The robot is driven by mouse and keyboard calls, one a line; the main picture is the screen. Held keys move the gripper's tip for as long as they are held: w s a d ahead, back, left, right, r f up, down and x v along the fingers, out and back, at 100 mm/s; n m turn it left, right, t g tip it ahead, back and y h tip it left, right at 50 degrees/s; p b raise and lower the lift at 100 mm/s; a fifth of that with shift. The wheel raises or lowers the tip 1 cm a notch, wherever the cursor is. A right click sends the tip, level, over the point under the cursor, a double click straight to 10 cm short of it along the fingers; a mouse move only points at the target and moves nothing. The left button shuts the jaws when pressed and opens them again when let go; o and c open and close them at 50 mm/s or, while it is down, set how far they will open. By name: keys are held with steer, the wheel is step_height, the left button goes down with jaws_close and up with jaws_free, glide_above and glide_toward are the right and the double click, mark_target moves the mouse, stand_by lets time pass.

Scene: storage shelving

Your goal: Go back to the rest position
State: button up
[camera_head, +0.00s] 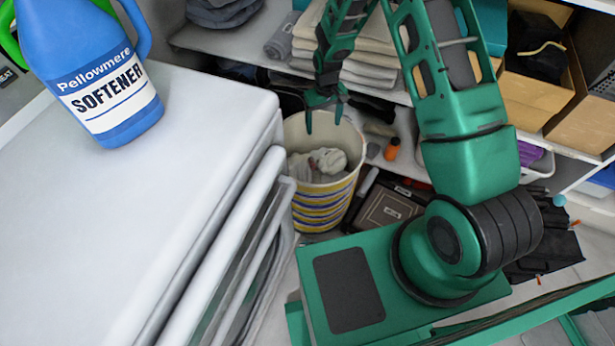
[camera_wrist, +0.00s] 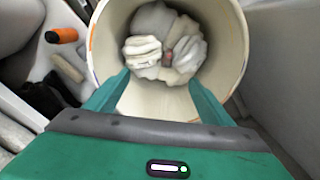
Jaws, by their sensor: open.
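My green gripper (camera_head: 324,112) hangs at the mouth of a striped basket (camera_head: 322,200) in the head view. In the wrist view its two fingers (camera_wrist: 160,85) stand wide apart over the near part of the basket rim (camera_wrist: 92,40), with nothing between them. Pale crumpled cloths (camera_head: 318,164) lie inside the basket; in the wrist view these cloths (camera_wrist: 165,45) sit at the bottom, beyond the fingertips. How deep the fingertips reach into the basket is hard to tell.
A white cabinet (camera_head: 150,190) with a blue softener bottle (camera_head: 95,75) fills the left. Shelves behind hold folded towels (camera_head: 370,65) and cardboard boxes (camera_head: 540,95). A small orange bottle (camera_head: 392,148) and a dark case (camera_head: 388,212) stand right of the basket.

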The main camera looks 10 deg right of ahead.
steer(key=shift+r, duration=1.4)
